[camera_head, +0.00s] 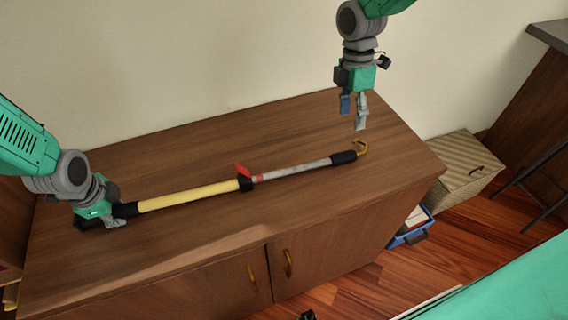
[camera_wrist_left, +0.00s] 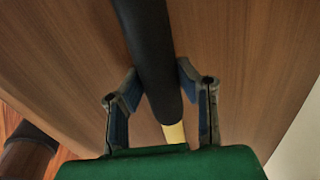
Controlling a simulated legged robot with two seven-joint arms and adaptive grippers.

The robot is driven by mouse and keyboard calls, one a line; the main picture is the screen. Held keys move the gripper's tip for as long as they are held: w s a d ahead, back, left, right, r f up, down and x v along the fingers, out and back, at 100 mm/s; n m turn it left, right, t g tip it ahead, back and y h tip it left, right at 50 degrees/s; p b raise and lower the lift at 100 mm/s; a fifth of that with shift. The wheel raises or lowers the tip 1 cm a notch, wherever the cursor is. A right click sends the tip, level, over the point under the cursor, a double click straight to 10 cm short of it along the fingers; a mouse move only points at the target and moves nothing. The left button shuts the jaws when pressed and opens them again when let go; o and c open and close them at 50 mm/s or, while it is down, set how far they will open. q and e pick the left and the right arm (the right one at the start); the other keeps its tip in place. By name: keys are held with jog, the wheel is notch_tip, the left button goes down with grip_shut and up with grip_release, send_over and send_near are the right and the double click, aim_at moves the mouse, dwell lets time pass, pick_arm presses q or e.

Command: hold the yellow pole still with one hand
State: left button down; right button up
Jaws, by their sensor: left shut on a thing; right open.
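The yellow pole (camera_head: 190,196) lies across the top of the wooden cabinet, with a black grip at its left end, a red lever near its middle, and a grey shaft ending in a yellow hook at the right. My left gripper (camera_head: 113,212) is shut on the black grip at the left end. In the left wrist view, the black grip (camera_wrist_left: 152,50) runs between the two fingers of my left gripper (camera_wrist_left: 158,85), with a bit of yellow below. My right gripper (camera_head: 354,112) is open and empty, above the cabinet near the hook end, apart from the pole.
The wooden cabinet top (camera_head: 250,140) is otherwise clear. A woven box (camera_head: 462,170) and a blue crate (camera_head: 410,236) stand on the floor to the right. A dark table (camera_head: 550,36) is at the far right. A wall rises behind the cabinet.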

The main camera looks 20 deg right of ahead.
dwell(0.3)
pick_arm(q)
jog(key=c, duration=1.1)
grip_release()
jog(key=shift+c, duration=0.2)
